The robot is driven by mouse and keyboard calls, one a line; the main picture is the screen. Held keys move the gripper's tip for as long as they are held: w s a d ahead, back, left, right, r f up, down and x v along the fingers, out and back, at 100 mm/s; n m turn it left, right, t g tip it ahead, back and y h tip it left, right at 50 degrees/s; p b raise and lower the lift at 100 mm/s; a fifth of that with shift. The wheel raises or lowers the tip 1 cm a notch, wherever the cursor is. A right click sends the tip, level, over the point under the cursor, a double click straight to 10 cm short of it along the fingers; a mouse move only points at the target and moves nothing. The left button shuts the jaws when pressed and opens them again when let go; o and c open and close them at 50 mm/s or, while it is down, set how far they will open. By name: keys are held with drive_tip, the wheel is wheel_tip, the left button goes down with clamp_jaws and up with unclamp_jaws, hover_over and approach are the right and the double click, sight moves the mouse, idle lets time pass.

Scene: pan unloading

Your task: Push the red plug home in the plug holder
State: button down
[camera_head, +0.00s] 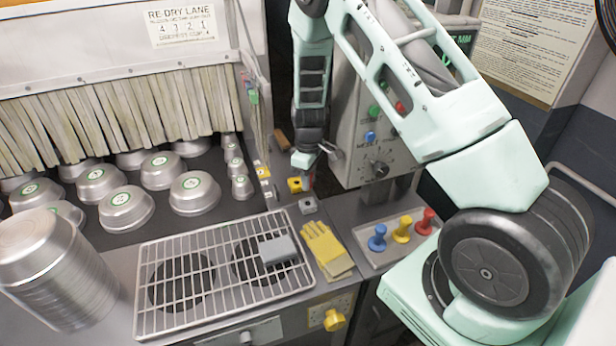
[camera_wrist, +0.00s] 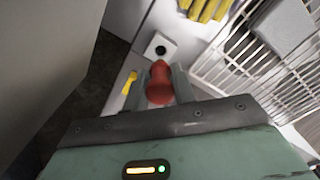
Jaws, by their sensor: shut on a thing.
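My gripper (camera_wrist: 159,90) is shut on the red plug (camera_wrist: 159,80), which sits between the two fingers in the wrist view. The plug holder (camera_wrist: 153,61), a pale block with a dark round hole, lies just beyond the plug's rounded end. The hole shows uncovered, so the plug is not in it. In the head view my gripper (camera_head: 306,170) hangs behind and above the grey plug holder (camera_head: 308,208). Only a little of the held plug (camera_head: 309,182) shows there, and its lower end is hard to make out.
Yellow gloves (camera_head: 327,250) and a wire rack (camera_head: 190,265) lie in front. A tray (camera_head: 375,262) with blue, yellow and red knobbed pegs is at right. A control box (camera_head: 372,150) rises behind.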

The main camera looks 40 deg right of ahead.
drive_tip(key=shift+f+b, duration=1.05)
drive_tip(key=shift+f, duration=0.7)
drive_tip(key=shift+f+b, duration=1.35)
drive_tip(key=shift+f, duration=0.25)
idle(0.3)
drive_tip(key=c, duration=1.1)
unclamp_jaws()
drive_tip(key=shift+r, duration=0.1)
wheel_tip(320, 180, up, 17)
drive_tip(key=b, duration=0.4)
drive_tip(key=shift+r, duration=0.1)
drive_tip(key=shift+a, duration=0.15)
